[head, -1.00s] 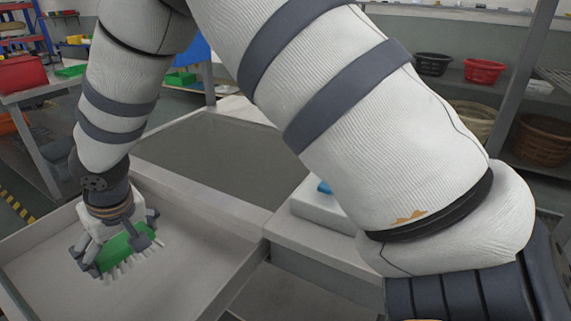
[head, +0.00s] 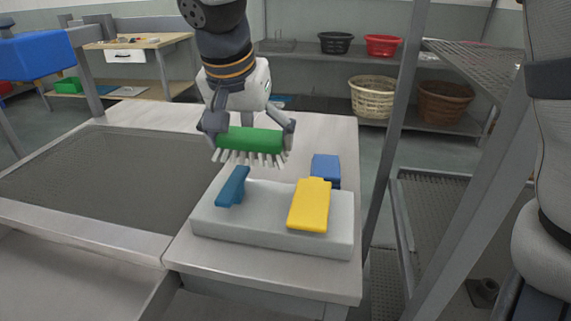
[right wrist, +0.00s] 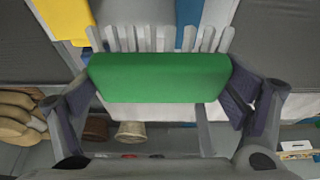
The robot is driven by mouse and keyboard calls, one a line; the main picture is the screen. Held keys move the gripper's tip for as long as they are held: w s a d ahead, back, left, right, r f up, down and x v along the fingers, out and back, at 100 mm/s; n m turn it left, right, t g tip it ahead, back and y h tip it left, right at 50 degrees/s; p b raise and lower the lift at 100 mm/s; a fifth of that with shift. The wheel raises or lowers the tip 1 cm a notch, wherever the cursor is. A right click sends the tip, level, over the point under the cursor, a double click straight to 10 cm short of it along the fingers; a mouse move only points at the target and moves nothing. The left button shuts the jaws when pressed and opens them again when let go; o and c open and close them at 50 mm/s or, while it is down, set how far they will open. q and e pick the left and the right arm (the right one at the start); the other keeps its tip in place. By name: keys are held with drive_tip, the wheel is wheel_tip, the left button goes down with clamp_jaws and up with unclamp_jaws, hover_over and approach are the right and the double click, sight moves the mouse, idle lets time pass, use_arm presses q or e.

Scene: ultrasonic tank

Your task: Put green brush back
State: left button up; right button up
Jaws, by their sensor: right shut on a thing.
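My right gripper (head: 248,130) is shut on the green brush (head: 252,139), one finger at each end, with the pale bristles pointing down. It holds the brush above the back left part of a pale grey block (head: 270,222). In the right wrist view the green brush (right wrist: 158,78) lies across the jaws (right wrist: 158,100), its bristles toward the top of the picture. My left gripper is not in view.
On the block are a dark blue piece (head: 233,187) at left and a yellow piece (head: 310,205) at right. A blue piece (head: 326,169) is behind the yellow one. A mesh-topped basin (head: 95,180) is left; a metal rack post (head: 398,120) stands right of the worktop (head: 340,270).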

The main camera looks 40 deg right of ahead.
drive_tip(key=w+d+f, duration=0.4)
drive_tip(key=w, duration=0.3)
approach(259, 169)
drive_tip(key=shift+w+d+f, duration=0.3)
drive_tip(key=shift+d+f, duration=0.25)
drive_tip(key=shift+f, duration=0.05)
drive_tip(key=shift+w+d+f, duration=0.1)
drive_tip(key=shift+w+f, duration=0.1)
drive_tip(key=shift+f, duration=0.1)
drive_tip(key=shift+a+x, duration=0.15)
drive_tip(key=shift+x, duration=0.75)
drive_tip(key=shift+a+x, duration=0.15)
drive_tip(key=shift+x, duration=0.75)
drive_tip(key=shift+s+f, duration=0.15)
drive_tip(key=shift+s, duration=0.05)
drive_tip(key=shift+f, duration=0.15)
drive_tip(key=o, duration=0.8)
drive_tip(key=shift+o, duration=0.2)
